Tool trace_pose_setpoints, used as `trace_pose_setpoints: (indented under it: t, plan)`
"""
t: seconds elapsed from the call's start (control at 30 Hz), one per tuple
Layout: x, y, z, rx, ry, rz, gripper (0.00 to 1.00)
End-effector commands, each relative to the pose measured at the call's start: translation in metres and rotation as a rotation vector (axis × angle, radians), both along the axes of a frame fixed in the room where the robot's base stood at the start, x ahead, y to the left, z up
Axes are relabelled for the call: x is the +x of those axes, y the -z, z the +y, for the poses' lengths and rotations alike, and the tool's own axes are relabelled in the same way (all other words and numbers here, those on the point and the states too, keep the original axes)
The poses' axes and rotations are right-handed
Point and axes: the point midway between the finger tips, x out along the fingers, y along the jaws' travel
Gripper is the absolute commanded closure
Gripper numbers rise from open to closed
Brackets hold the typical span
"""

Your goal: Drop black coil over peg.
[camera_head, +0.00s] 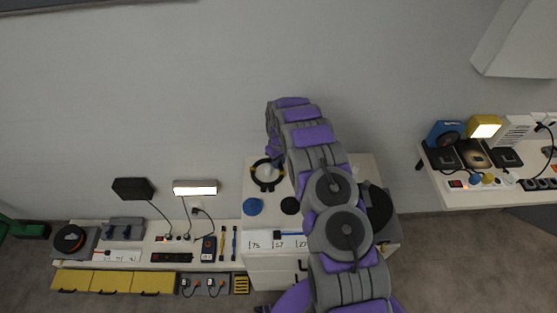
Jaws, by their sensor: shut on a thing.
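The black coil (258,181) is a dark ring with small yellowish marks, over the back left of the white cabinet top. A pale upright shape, perhaps the peg (266,171), shows inside the ring's outline. I cannot tell whether the ring is around it or only above it. My gripper (277,160) hangs down from the bent end of my purple and grey arm, at the ring's upper right edge. It is shut on the black coil; its fingertips are small and partly hidden by my arm.
A blue disc (253,206) and a small black disc (290,205) are on the cabinet top, near a numbered white strip (262,241). My arm covers much of the right side, where a large dark round thing (379,212) shows. Cluttered benches stand left (140,262) and right (470,196).

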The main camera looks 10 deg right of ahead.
Motion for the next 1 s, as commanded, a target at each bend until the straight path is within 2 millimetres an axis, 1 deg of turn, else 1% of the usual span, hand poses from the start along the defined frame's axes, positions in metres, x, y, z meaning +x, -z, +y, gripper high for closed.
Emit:
trace_pose_setpoints:
  t: [0.03, 0.07, 0.33, 0.6, 0.73, 0.87, 1.0]
  plan:
    - [0.0, 0.001, 0.0, 0.0, 0.0, 0.0, 1.0]
    - [0.0, 0.001, 0.0, 0.0, 0.0, 0.0, 0.74]
    - [0.0, 0.001, 0.0, 0.0, 0.0, -0.001, 0.48]
    - [0.0, 0.0, 0.0, 0.0, 0.0, -0.001, 0.47]
    - [0.001, -0.005, 0.0, 0.0, 0.0, -0.002, 0.47]
    - [0.002, -0.018, 0.0, 0.0, 0.0, -0.004, 0.47]
    - [0.002, -0.041, 0.0, -0.001, 0.0, -0.005, 0.47]
